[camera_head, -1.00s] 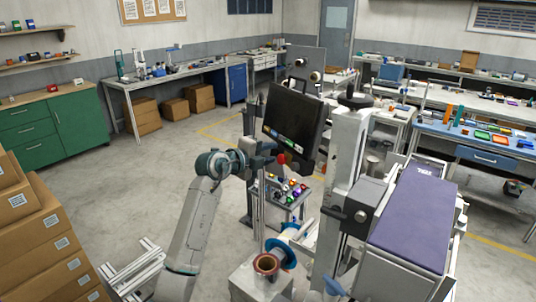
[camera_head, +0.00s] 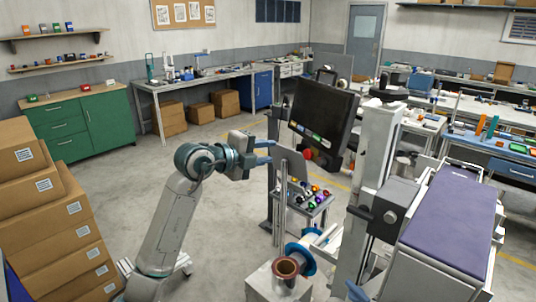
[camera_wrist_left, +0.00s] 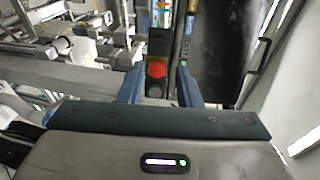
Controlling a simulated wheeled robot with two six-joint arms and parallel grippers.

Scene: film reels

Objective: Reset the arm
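My left gripper (camera_head: 272,152) is in the middle of the head view, at the end of my grey arm. Its two blue fingers point right and are apart, with nothing between them. It is raised in front of the post of a machine with a dark screen (camera_head: 322,108). In the left wrist view the two blue fingers (camera_wrist_left: 160,85) are also spread, with a red round button (camera_wrist_left: 156,69) seen beyond the gap. My right gripper does not show clearly in either view.
A copper-coloured reel core (camera_head: 286,267) and a blue-flanged reel (camera_head: 301,258) sit low, below the gripper. A small table with coloured knobs (camera_head: 308,196) stands behind. Stacked cartons (camera_head: 55,225) are at left.

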